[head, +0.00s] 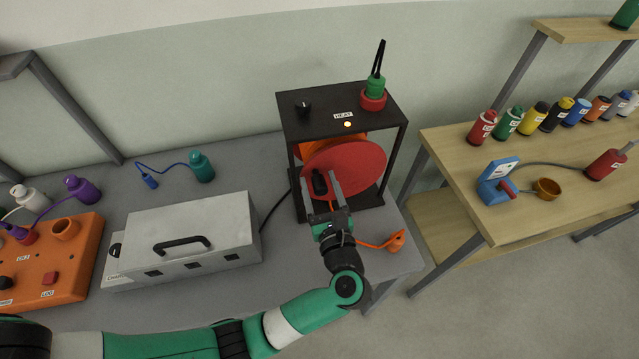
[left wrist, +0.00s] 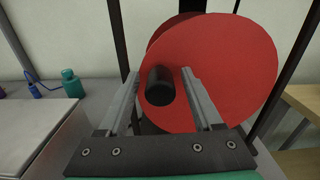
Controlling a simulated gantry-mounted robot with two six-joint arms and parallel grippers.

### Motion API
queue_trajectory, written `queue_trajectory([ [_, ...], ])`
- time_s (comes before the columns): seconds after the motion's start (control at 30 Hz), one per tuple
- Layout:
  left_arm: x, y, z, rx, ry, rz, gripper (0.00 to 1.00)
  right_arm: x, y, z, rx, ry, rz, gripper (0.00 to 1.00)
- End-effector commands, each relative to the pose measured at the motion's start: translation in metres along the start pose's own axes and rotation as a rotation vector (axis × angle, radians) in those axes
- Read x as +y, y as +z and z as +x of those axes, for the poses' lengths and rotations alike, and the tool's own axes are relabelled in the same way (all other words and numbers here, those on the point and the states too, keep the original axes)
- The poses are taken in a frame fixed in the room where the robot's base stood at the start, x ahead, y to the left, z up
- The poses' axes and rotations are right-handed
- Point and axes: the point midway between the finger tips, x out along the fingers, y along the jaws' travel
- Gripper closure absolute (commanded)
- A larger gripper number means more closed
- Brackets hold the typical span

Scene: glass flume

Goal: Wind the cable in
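The cable reel has a red disc (head: 355,160) and stands inside a black frame (head: 292,120) on the grey bench. A black crank handle (head: 319,184) sticks out from the left part of the disc; it also shows in the left wrist view (left wrist: 160,86). My left gripper (head: 320,180) is open, with one finger on each side of the handle and small gaps visible. The orange cable (head: 371,244) comes out low at the front, partly hidden by my gripper, and ends in an orange plug (head: 396,241) near the bench's right edge. My right gripper is not in view.
A grey metal case (head: 185,235) stands left of the frame, and an orange box (head: 60,265) further left. A green and red connector (head: 375,90) and a lit lamp (head: 347,124) are on the frame's top. A wooden table (head: 450,160) stands right, across a gap.

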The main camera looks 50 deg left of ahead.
Motion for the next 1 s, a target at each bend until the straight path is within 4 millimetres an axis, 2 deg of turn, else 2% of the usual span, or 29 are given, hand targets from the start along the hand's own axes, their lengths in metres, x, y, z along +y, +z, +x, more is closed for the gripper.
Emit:
queue_trajectory([
  [0.03, -0.0001, 0.0000, -0.0002, 0.000, 0.000, 0.000, 0.40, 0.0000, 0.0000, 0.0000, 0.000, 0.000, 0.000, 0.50],
  [0.37, 0.0001, 0.0001, -0.0004, 0.000, 0.001, 0.000, 1.00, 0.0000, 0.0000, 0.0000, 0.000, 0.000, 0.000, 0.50],
  [1.0, 0.0002, 0.0003, -0.0004, -0.001, 0.001, 0.000, 1.00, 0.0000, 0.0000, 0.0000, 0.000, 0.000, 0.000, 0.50],
])
